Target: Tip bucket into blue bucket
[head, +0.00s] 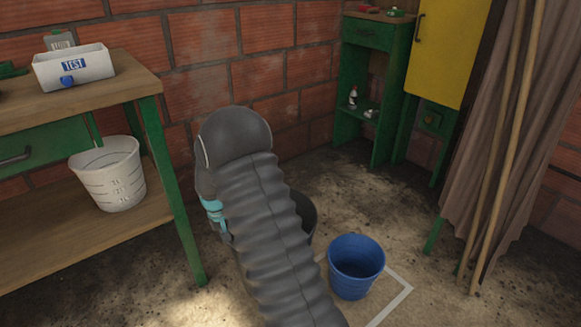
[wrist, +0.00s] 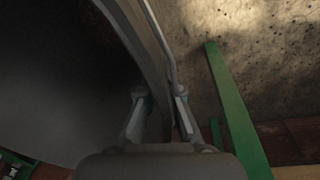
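The blue bucket (head: 356,268) stands upright on the floor by a white marked outline. A dark bucket (head: 304,212) shows only in part to its upper left, mostly hidden behind my arm. In the wrist view, the dark bucket's wall (wrist: 150,55) runs between the two fingers of my gripper (wrist: 159,92), one finger on the inner side and one on the outer. Whether the fingers press on the wall is not clear. Whether the dark bucket is lifted cannot be told.
A wooden workbench (head: 130,80) with green legs stands at the left, with a white box labelled TEST (head: 75,68) on top and a white bucket (head: 108,175) on its lower shelf. A green cabinet (head: 368,90), curtain and poles stand at the right.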

